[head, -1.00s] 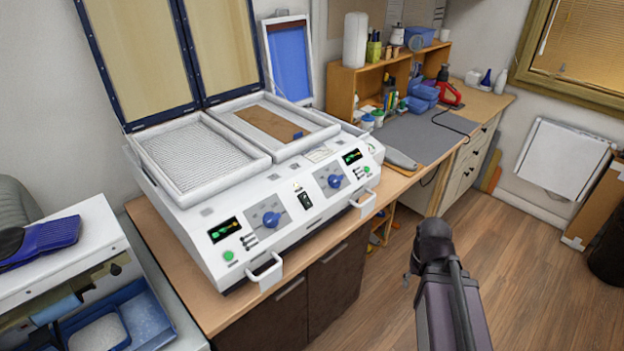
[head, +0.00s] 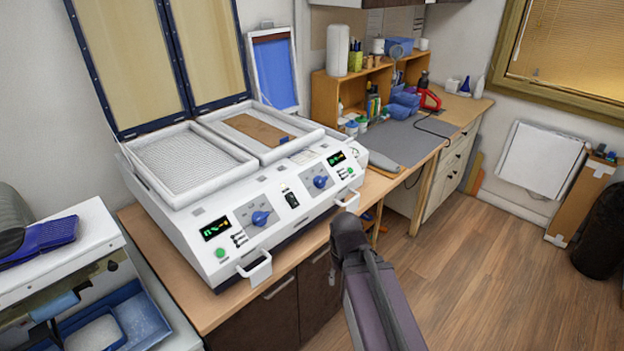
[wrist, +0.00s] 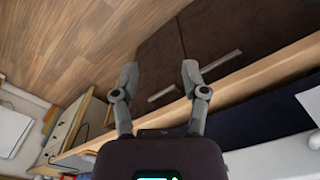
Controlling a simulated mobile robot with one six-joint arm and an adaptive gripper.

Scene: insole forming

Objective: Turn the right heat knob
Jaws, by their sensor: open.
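The white forming machine (head: 190,235) stands on a wooden bench with its control panel facing me. A matching left knob (head: 261,218) is on the same panel. My arm comes up from the bottom of the head view and ends in front of the bench, below and right of the right knob; the fingertips cannot be made out there. In the wrist view my gripper (wrist: 159,72) is open and empty, with dark cabinet doors and floor beyond. No knob shows in that view.
White handles (head: 258,268) (head: 348,199) stick out from the machine's front. The bench edge (wrist: 235,90) runs close by my fingers in the wrist view. A grey mat (head: 400,140) and wooden shelf stand farther right. The wooden floor (head: 490,260) is clear.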

